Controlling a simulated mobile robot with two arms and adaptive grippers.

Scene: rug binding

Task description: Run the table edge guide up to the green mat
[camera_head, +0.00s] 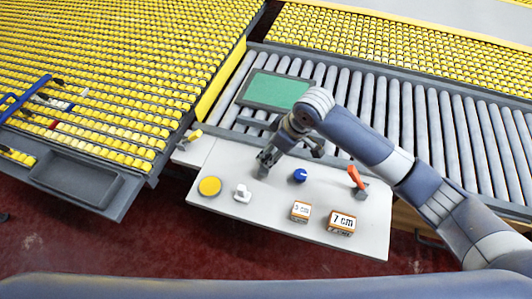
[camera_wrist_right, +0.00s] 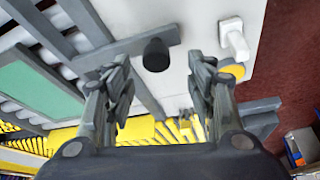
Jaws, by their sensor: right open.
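The green mat (camera_head: 275,91) lies in a grey frame on the grey rollers, and its near side also shows at the left of the right wrist view (camera_wrist_right: 35,92). A grey bar with an upright dark knob (camera_wrist_right: 155,55), which looks like the edge guide, lies by the white table's roller-side edge. My right gripper (camera_head: 290,156) is over that edge, on the near side of the mat. In the right wrist view its fingers (camera_wrist_right: 158,78) are apart, with the knob seen between them; contact cannot be told. In the head view the arm hides most of the guide. My left gripper is not in view.
The white table (camera_head: 270,220) carries a yellow disc (camera_head: 210,186), a white fitting (camera_head: 242,193), a blue knob (camera_head: 300,175), an orange lever (camera_head: 356,177) and two labelled boxes (camera_head: 341,223). A yellow roller bed (camera_head: 110,60) with a dark tray (camera_head: 78,178) stands left.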

